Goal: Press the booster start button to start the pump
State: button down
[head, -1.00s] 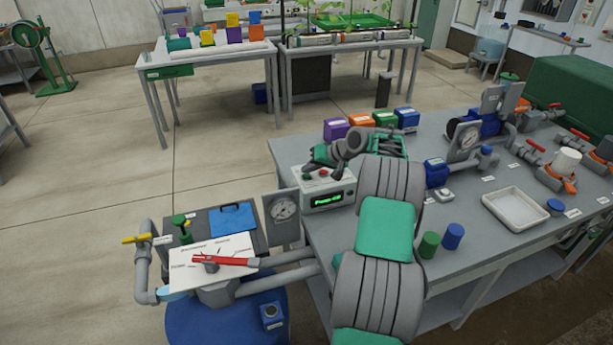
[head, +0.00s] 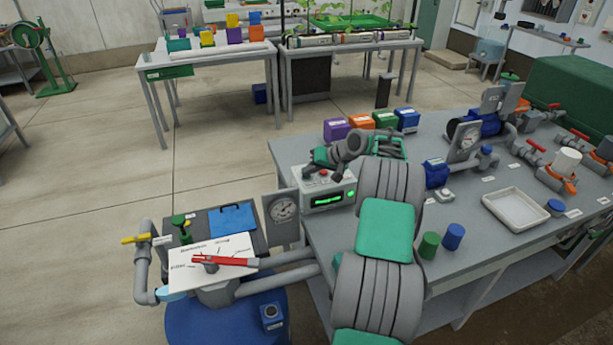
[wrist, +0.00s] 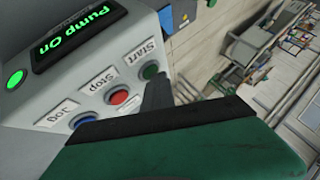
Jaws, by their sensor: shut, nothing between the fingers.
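The pale grey control box (head: 337,184) stands at the left end of the grey bench. In the wrist view its display (wrist: 80,35) reads "Pump On", and a green lamp (wrist: 16,79) beside it is lit. The green Start button (wrist: 150,71), red Stop button (wrist: 118,96) and blue Jog button (wrist: 83,120) sit in a row, each labelled. My gripper (head: 311,171) is shut and empty, above the box's left part. In the wrist view its dark fingertip (wrist: 157,92) is right at the Start button's edge; whether it touches cannot be told.
A pressure gauge (head: 283,209) stands left of the box. Purple, orange, green and blue boxes (head: 337,130) stand behind it. Green and blue cylinders (head: 453,236) and a white tray (head: 515,208) are on the bench to the right. Floor behind the box is clear.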

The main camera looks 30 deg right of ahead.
aim_at(309, 177)
jog(key=shift+r+p, duration=0.55)
jog(key=shift+r, duration=0.2)
notch_tip(309, 177, up, 5)
jog(key=p, duration=0.3)
jog(key=shift+p, duration=0.4)
